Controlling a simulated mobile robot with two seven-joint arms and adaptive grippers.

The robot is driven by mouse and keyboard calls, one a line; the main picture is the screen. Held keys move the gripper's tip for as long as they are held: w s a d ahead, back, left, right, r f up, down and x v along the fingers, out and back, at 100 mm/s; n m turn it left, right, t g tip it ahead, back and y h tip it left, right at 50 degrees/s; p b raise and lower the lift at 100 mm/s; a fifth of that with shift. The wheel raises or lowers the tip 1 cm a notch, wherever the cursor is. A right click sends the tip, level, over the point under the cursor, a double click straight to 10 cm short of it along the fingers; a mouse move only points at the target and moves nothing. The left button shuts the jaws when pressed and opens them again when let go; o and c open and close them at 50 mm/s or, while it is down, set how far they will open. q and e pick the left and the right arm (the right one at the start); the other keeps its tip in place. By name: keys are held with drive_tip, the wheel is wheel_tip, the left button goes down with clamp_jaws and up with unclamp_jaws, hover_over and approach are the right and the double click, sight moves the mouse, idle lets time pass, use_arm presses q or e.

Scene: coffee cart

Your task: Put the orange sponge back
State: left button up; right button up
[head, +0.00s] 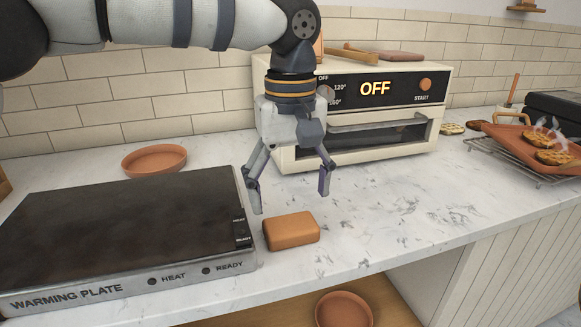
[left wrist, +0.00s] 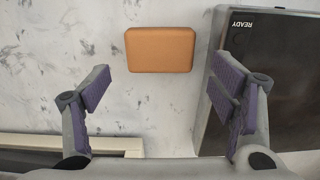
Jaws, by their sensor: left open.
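The orange sponge (head: 291,231) is a rounded block lying flat on the marble counter, just right of the warming plate's front corner. My left gripper (head: 291,202) points down above and slightly behind the sponge, open and empty, with its fingers spread. In the left wrist view the sponge (left wrist: 160,49) lies beyond the fingertips, between the lines of the two fingers, not touching either. My left gripper (left wrist: 158,90) shows both purple finger pads wide apart there. My right gripper is in neither view.
The warming plate (head: 120,230) stands close on the left; its edge also shows in the left wrist view (left wrist: 270,60). A toaster oven (head: 365,150) reading OFF stands behind. A terracotta dish (head: 154,160) sits at the back left, another dish (head: 343,310) below the counter.

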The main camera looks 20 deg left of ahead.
sight(291, 223)
use_arm(q)
wheel_tip(291, 223, up, 7)
drive_tip(key=shift+f, duration=0.2)
